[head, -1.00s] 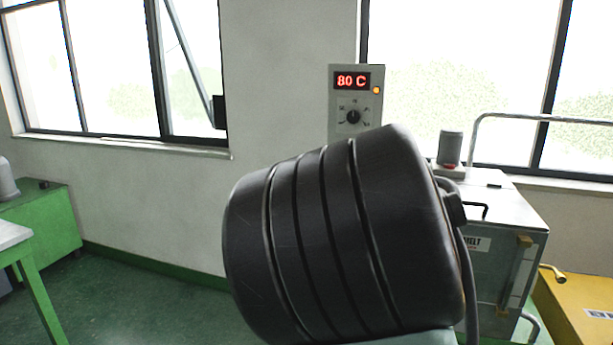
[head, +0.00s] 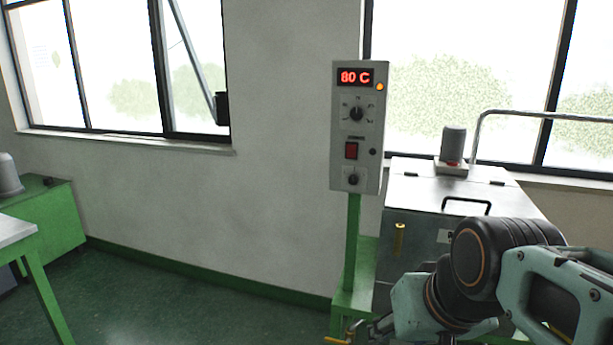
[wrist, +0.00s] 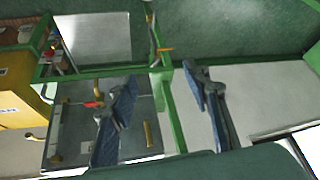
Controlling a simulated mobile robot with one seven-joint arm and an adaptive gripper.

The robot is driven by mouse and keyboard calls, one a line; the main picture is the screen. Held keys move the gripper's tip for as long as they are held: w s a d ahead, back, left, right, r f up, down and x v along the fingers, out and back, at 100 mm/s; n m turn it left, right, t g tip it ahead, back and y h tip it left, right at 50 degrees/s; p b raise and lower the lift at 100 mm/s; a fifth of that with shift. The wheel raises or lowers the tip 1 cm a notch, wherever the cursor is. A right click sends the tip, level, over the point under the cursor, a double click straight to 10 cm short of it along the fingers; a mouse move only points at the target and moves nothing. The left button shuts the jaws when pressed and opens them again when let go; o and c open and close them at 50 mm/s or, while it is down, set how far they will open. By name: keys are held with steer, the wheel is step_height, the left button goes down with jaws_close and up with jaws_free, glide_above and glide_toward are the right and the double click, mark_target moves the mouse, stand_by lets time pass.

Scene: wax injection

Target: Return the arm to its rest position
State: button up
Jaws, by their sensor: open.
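My arm (head: 480,262) is folded at the lower right of the head view, in front of the metal melt tank (head: 460,185). My gripper (wrist: 160,110) shows in the wrist view with its two blue-padded fingers spread wide apart. Nothing is between the fingers. The wrist view is turned, and behind the fingers it shows the metal tank front (wrist: 72,135) and green frame bars.
A control box (head: 357,125) reading 80 C stands on a green post left of the tank. A grey cylinder (head: 454,145) sits on the tank lid near its handle (head: 466,202). A green bench (head: 40,225) is at the left. The floor (head: 190,300) between is clear.

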steer(key=s, duration=0.5)
step_height(320, 180, up, 12)
steer(key=p, duration=1.3)
steer(key=shift+w+a+r+h, duration=0.2)
steer(key=shift+a+h, duration=0.1)
steer(key=shift+h, duration=0.1)
